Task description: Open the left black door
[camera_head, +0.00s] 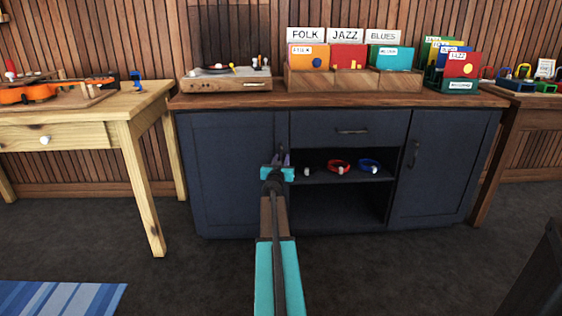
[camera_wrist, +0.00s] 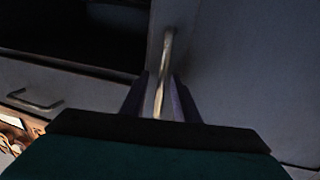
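The left black door (camera_head: 233,170) is a dark blue-black cabinet panel, shut, in the lower left of the cabinet. Its dark vertical handle (camera_head: 281,152) is near the door's right edge, partly hidden by my gripper. My gripper (camera_head: 281,160) is in front of this handle at the end of the teal arm. In the wrist view, the handle (camera_wrist: 164,70) stands between my two purple fingers (camera_wrist: 160,92), with narrow gaps seen on both sides. The fingers look open around the handle. The door panel (camera_wrist: 250,80) fills the right of the wrist view.
An open shelf (camera_head: 345,178) with coloured small items is right of the door, under a drawer (camera_head: 350,130). A right door (camera_head: 432,170) is shut. A light wooden table (camera_head: 130,120) stands close at left. Dark floor (camera_head: 190,270) in front is clear.

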